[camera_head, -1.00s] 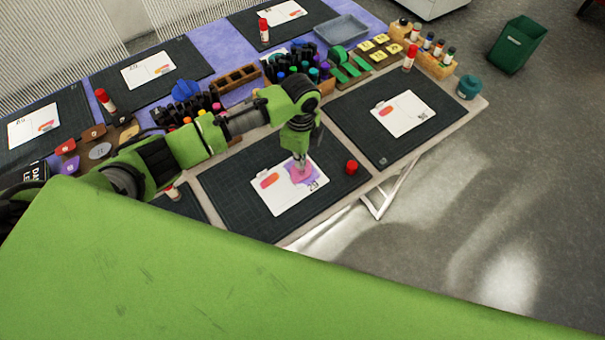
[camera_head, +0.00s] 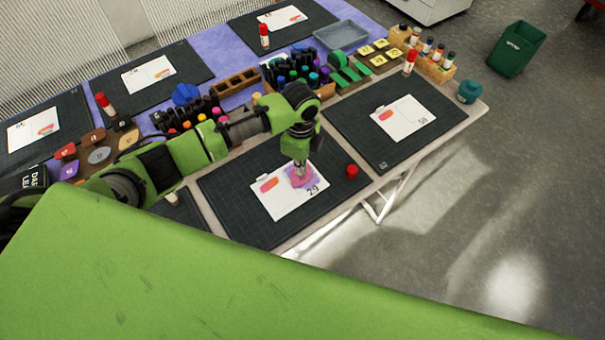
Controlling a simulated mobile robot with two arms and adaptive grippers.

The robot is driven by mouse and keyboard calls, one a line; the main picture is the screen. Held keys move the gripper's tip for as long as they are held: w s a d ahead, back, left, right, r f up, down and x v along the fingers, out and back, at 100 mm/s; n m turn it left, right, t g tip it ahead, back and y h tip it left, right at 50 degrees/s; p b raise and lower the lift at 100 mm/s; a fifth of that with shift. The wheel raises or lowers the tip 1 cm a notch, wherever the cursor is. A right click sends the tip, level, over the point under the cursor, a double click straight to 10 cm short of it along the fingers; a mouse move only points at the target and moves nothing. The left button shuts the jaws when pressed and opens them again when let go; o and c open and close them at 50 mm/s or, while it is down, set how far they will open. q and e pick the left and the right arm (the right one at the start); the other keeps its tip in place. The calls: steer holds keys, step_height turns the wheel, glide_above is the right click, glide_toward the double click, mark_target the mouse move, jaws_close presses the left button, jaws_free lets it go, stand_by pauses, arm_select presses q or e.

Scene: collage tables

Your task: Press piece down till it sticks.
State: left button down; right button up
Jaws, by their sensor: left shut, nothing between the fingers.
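A pink and purple piece (camera_head: 307,181) lies on the white card (camera_head: 285,207) marked 29, beside an orange-red shape (camera_head: 270,184) on the same card. The card lies on the dark cutting mat (camera_head: 240,216) at the near middle of the table. My left gripper (camera_head: 299,174) points down over the piece, shut and empty, with its tips at or just above the piece. I cannot tell whether they touch it. The gripper hides part of the piece. My right gripper is not in view.
A red cap (camera_head: 352,171) stands on the mat right of the card. Another mat (camera_head: 365,140) with a white card (camera_head: 403,118) is to the right. Marker racks (camera_head: 292,72), a wooden tray (camera_head: 236,81) and a blue tray (camera_head: 341,34) stand behind. A green bin (camera_head: 516,50) is on the floor.

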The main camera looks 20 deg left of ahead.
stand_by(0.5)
arm_select(q)
steer(key=shift+f+b, duration=0.45)
steer(key=shift+f, duration=0.55)
stand_by(0.3)
steer(key=shift+r, duration=0.1)
steer(key=shift+r+p, duration=0.8)
steer(key=shift+p, duration=0.2)
step_height(320, 180, up, 5)
steer(key=p, duration=0.5)
steer(key=shift+r+p, duration=0.2)
steer(key=shift+p, duration=0.1)
steer(key=shift+f, duration=0.1)
